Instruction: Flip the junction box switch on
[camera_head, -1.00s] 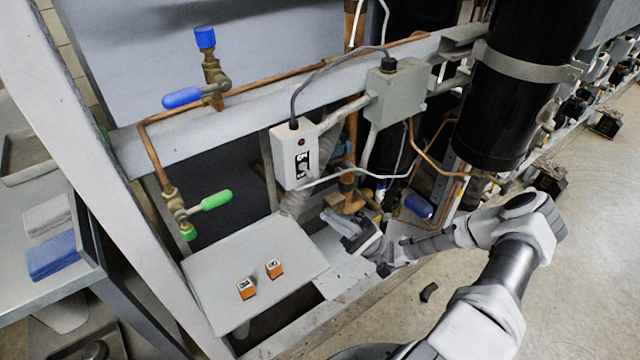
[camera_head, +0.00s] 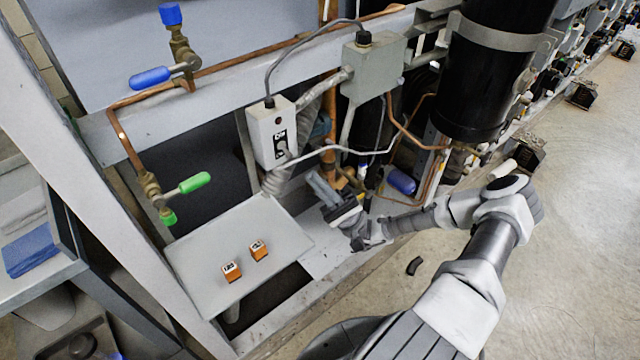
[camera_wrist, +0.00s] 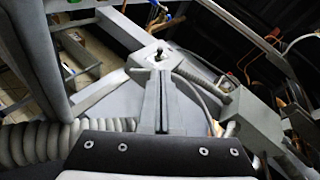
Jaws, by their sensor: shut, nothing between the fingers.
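The pale switch box (camera_head: 262,138) hangs below the frame's cross beam, with a black cable entering its top. Its front has a small dark red lamp and a black switch panel (camera_head: 280,145); I cannot tell the switch position. My gripper (camera_head: 316,178) is shut and empty, to the right of and below the box, apart from it, fingers pointing up and left. In the wrist view the shut fingers (camera_wrist: 160,80) overlap the box (camera_wrist: 146,54) behind them. The switch face is not clearly seen there. A grey box (camera_head: 373,72) is joined to the switch box by a conduit.
A white cable (camera_head: 335,148) and copper pipes (camera_head: 331,130) run close to my gripper. A grey plate (camera_head: 205,270) with two small orange blocks lies below the switch box. A black cylinder (camera_head: 495,80) stands right. Valves with blue and green handles (camera_head: 194,183) are left.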

